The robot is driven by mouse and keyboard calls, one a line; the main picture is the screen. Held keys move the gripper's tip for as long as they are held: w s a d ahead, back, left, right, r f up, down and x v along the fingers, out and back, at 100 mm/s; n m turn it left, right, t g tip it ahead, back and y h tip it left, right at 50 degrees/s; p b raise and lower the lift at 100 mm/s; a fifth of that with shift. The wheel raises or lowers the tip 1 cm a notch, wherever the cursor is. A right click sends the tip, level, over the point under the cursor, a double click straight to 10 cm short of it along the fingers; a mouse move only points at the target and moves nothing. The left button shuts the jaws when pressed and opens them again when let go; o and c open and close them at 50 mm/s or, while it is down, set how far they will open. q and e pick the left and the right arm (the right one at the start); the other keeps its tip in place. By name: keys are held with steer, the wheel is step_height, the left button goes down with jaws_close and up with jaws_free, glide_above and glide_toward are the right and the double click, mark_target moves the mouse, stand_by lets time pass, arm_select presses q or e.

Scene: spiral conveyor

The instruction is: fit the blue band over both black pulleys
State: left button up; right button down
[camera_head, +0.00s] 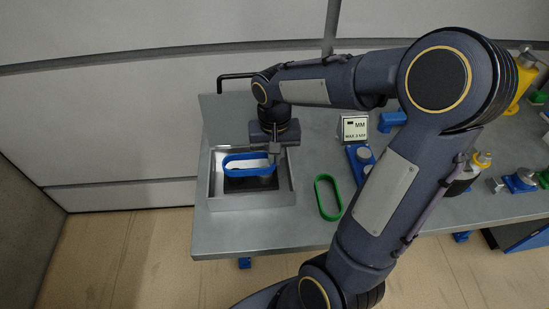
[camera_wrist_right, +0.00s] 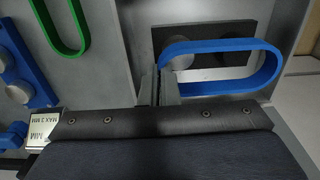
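The blue band (camera_head: 228,170) is a long loop over the grey tray at the left end of the table. It also shows in the right wrist view (camera_wrist_right: 225,43). The black base plate (camera_head: 250,185) lies under the band. My left gripper is not in view.
The grey tray (camera_head: 222,203) has raised walls around the plate. A green band (camera_head: 328,197) lies on the table to its right, near blue parts (camera_head: 360,157) and a small sign (camera_head: 355,128). My right arm covers much of the table's middle.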

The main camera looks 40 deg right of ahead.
steer(key=shift+r+p, duration=1.45)
steer(key=shift+r, duration=0.85)
steer(key=shift+f, duration=0.1)
step_height(320, 180, down, 6)
steer(key=b, duration=0.5)
steer(key=shift+f, duration=0.55)
steer(key=c, duration=2)
jaws_free()
steer(key=shift+c, duration=0.2)
steer(key=shift+o, duration=0.3)
steer(key=o, duration=0.5)
